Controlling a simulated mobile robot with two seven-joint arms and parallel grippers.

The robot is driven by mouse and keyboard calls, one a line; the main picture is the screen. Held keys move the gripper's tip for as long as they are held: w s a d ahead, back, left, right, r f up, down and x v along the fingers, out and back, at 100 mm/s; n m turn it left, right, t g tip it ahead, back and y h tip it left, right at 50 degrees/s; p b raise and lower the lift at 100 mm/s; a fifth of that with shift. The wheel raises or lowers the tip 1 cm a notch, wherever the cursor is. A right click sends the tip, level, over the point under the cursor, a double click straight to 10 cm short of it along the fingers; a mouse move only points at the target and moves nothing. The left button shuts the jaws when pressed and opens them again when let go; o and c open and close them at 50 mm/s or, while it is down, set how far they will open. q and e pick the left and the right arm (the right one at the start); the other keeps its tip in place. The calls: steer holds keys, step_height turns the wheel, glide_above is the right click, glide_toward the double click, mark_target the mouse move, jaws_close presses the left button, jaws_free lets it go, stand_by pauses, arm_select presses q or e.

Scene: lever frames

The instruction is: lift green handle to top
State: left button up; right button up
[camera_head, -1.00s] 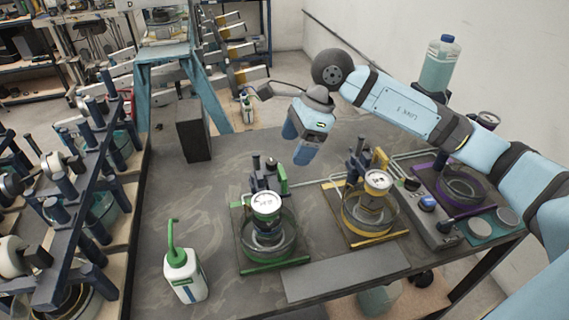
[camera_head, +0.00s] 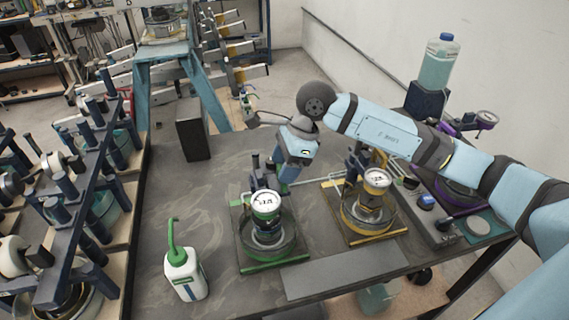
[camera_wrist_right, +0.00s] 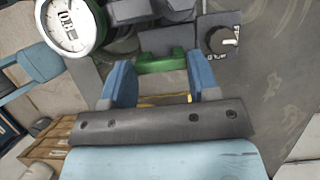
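The green-marked gauge station (camera_head: 266,240) stands on the dark table, with a round white dial on top. Its green handle (camera_wrist_right: 160,62) shows in the right wrist view between the two blue fingers of my right gripper (camera_wrist_right: 163,82). The fingers are apart, with space beside the handle; I cannot tell whether either touches it. In the head view my right gripper (camera_head: 283,182) hangs just behind the green station's dial and hides the handle. My left gripper is not in view.
A yellow-marked station (camera_head: 372,228) stands close to the right, and a purple-marked one (camera_head: 462,190) beyond it. A white bottle with a green spout (camera_head: 184,272) stands at front left. A black box (camera_head: 193,130) stands at the back left.

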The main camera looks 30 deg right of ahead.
steer(key=shift+c, duration=1)
step_height(320, 180, up, 5)
steer(key=shift+w+f+p, duration=0.15)
steer(key=shift+p, duration=0.5)
steer(key=shift+r, duration=0.35)
steer(key=o, duration=1.3)
steer(key=shift+f, duration=0.1)
steer(key=v, duration=0.9)
steer(key=b+v, duration=0.1)
steer(key=v, duration=0.4)
steer(key=shift+s+d+f, duration=0.1)
steer(key=shift+s, duration=0.15)
